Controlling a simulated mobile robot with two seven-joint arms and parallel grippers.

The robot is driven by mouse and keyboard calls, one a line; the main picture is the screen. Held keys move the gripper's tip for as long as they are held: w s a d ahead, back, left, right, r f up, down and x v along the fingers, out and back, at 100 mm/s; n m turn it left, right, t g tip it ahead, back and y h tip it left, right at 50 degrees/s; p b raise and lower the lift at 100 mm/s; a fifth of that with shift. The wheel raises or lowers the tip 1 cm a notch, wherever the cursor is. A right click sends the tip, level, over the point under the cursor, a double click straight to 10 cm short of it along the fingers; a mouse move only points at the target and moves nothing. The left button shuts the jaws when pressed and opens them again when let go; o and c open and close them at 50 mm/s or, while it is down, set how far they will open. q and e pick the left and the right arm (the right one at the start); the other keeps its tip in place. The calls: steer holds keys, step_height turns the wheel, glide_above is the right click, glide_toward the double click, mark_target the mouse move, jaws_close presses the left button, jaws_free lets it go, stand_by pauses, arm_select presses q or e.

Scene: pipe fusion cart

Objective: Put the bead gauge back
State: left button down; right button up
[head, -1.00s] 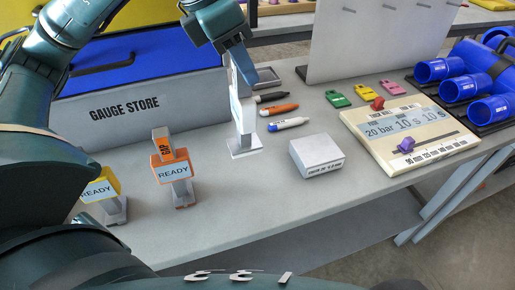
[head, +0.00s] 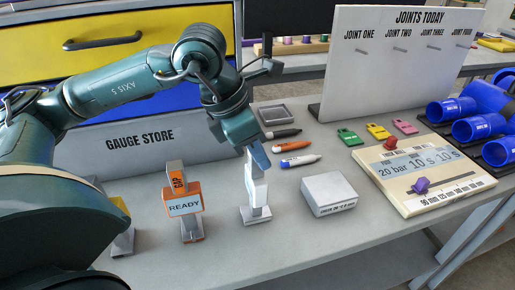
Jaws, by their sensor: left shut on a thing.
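A gauge with a white face (head: 257,192) and a grey foot is upright in my left gripper (head: 258,157), which is shut on its top. The lettering on its face cannot be read, so I cannot confirm it is the bead gauge. Its foot is at or very near the bench top; contact is not clear. To its left stands an orange gauge (head: 184,203) marked GAP and READY. A yellow gauge (head: 121,232) stands further left, partly hidden by my arm. The GAUGE STORE box (head: 140,150) is behind them. My right gripper is not in view.
A grey block (head: 329,193) sits right of the held gauge. Several pens, including an orange one (head: 300,161), lie behind it. A control panel (head: 425,172), coloured tags (head: 377,131) and blue pipe fittings (head: 450,108) are further right. The front of the bench (head: 300,240) is clear.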

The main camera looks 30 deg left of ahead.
arm_select(q)
steer(key=c, duration=1.2)
jaws_free()
steer(key=shift+r, duration=0.25)
steer(key=p+v, duration=0.1)
steer(key=v, duration=1)
steer(key=shift+s+r, duration=0.2)
steer(key=shift+r, duration=0.05)
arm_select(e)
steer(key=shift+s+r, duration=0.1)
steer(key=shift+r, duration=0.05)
arm_select(q)
steer(key=shift+f, duration=0.1)
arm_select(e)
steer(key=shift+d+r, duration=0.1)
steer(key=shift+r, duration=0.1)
